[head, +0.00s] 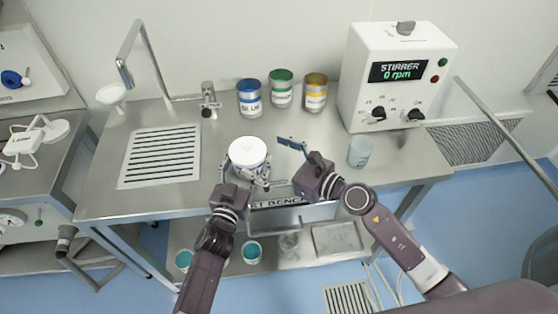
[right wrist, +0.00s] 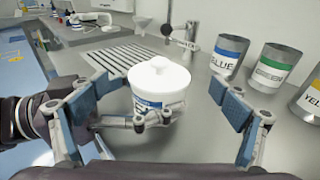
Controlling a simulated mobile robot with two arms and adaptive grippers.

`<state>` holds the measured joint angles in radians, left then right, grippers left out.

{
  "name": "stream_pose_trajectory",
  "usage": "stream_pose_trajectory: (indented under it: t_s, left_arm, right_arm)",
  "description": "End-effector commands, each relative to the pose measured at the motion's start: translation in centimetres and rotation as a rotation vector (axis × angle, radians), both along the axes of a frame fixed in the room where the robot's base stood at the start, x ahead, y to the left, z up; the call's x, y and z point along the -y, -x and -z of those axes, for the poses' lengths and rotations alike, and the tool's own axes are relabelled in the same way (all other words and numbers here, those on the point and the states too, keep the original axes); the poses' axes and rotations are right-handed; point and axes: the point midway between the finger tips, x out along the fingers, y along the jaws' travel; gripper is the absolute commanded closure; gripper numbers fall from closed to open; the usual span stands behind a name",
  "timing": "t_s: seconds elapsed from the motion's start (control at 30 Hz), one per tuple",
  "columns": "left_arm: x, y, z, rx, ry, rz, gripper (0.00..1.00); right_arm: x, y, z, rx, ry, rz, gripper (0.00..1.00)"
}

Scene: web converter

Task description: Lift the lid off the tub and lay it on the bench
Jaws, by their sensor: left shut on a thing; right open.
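The tub (right wrist: 150,116) is a white pot with a blue label band, upright at the bench's front edge. Its white lid (head: 248,150) is seated on top, and a round knob on the lid (right wrist: 158,76) shows in the right wrist view. My left gripper (head: 246,172) is shut on the tub's body from the front, below the lid. My right gripper (head: 279,162) is open and empty, to the right of the tub, its fingers pointing toward it. In the right wrist view the tub stands beyond and between the open fingers, apart from them.
The steel bench (head: 215,135) has bare room behind the tub. Blue (head: 250,98), green (head: 281,89) and yellow (head: 315,93) tins stand at the back. The stirrer box (head: 387,95) and a pale beaker (head: 359,152) are right; a slotted drain (head: 160,155) and tap (head: 209,100) are left.

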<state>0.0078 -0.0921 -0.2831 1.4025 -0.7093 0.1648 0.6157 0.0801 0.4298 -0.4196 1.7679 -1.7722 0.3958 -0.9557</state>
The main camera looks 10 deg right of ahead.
Motion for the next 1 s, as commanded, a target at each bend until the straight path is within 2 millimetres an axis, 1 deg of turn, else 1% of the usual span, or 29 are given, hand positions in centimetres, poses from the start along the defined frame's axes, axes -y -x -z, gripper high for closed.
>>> stream_pose_trajectory:
  t_s: [0.03, 0.1, 0.33, 0.5, 0.77, 1.0]
  left_arm:
    - [0.0, -0.1, -0.2, 0.005, 0.002, 0.001, 0.78]
    - [0.0, -0.1, -0.2, 0.005, 0.002, 0.001, 0.78]
    - [0.1, -0.1, -0.2, 0.005, 0.002, 0.001, 0.78]
    - [0.1, -0.1, -0.2, 0.005, 0.002, 0.001, 0.78]
    - [0.1, -0.1, -0.2, 0.005, 0.002, 0.001, 0.78]
    - [0.1, -0.1, -0.2, 0.005, 0.002, 0.001, 0.78]
  right_arm:
    - [-0.9, -0.8, 0.0, 0.001, -0.004, -0.001, 0.08]
    - [-1.7, -1.7, 0.2, 0.001, -0.004, 0.000, 0.08]
    - [-3.9, -3.8, 0.8, -0.002, -0.002, -0.001, 0.08]
    - [-4.5, -4.4, 1.0, -0.002, 0.000, -0.001, 0.08]
    - [-4.5, -4.5, 1.0, -0.002, 0.000, -0.001, 0.08]
    - [-4.5, -4.4, 1.0, -0.002, -0.001, -0.001, 0.34]
